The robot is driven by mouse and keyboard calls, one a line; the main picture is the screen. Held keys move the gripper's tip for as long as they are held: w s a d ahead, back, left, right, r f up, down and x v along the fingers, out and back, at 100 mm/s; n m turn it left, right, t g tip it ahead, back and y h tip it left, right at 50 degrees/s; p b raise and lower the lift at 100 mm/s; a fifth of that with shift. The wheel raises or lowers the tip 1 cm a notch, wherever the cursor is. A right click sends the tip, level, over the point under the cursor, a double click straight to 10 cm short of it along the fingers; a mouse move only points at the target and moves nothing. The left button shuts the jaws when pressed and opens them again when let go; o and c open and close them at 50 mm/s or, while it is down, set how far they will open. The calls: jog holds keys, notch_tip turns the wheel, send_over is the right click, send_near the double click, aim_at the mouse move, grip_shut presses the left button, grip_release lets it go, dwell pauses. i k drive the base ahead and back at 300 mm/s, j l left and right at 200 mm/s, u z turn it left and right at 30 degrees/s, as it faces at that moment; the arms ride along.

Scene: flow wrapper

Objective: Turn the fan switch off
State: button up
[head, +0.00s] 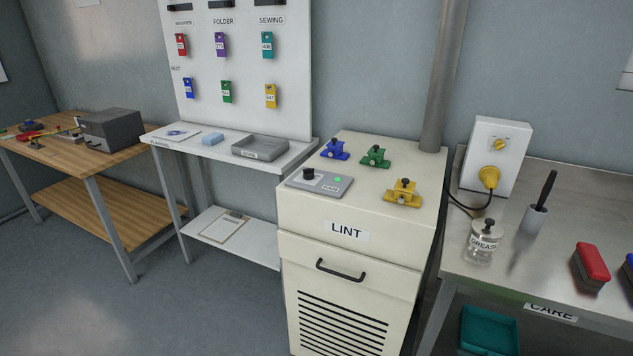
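A flat grey control panel (320,184) lies on top of the cream LINT cabinet (362,278), near its front left. The panel has a black knob (309,173), a lit green lamp (338,180) and a small label too small to read surely; this looks like the fan switch. The knob's exact setting cannot be made out. My gripper is not in view, and nothing touches the panel.
Blue (335,149), green (376,156) and yellow (402,193) clamp-like devices stand behind and right of the panel. A grey pipe (444,75) rises behind the cabinet. A steel bench (520,260) stands right, a white shelf with a grey tray (261,147) left. Grey floor is open at lower left.

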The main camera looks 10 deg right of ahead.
aim_at(307, 173)
jog(key=i+l+u, duration=0.65)
jog(key=i+l, duration=0.25)
